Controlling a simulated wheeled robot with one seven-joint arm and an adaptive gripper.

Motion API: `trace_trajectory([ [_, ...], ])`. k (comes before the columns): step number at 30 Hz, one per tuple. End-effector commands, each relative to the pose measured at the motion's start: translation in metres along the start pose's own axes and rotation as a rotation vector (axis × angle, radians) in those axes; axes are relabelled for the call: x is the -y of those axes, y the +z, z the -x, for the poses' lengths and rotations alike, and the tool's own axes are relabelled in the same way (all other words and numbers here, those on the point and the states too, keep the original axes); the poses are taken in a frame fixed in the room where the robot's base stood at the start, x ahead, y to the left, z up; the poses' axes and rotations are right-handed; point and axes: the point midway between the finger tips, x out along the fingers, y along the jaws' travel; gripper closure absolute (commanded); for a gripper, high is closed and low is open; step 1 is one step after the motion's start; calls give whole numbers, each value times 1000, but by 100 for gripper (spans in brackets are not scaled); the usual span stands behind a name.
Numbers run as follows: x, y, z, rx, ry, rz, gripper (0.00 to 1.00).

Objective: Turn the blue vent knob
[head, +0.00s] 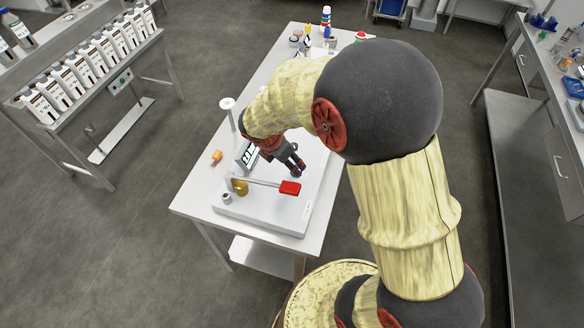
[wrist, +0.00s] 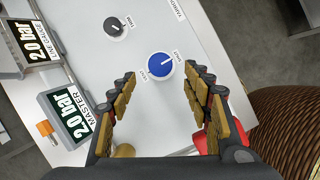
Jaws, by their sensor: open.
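The blue vent knob (wrist: 159,66) is a round dial with a white pointer line, set on a white panel with small labels at its sides. In the wrist view it lies between and just beyond the fingertips of my gripper (wrist: 160,73). My gripper is open, with one finger on each side of the knob and a visible gap to both. In the head view my gripper (head: 292,163) points down over the white panel box (head: 262,213). The knob is mostly hidden there behind the fingers.
A red lever handle (head: 290,187) sits close to my gripper, on a rod from a brass valve (head: 240,187). A black knob (wrist: 115,27) and two pressure displays, one marked MASTER (wrist: 75,117), stand nearby. An orange piece (head: 216,156) lies on the table.

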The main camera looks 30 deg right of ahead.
Motion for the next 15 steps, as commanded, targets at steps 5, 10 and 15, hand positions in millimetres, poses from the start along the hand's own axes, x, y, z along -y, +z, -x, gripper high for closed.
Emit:
trace_trajectory([
  [5,1,-1,-31,-1,-3,-2,50],
  [10,1,-1,-52,-1,-1,-3,50],
  [15,0,0,-62,-1,0,-3,50],
])
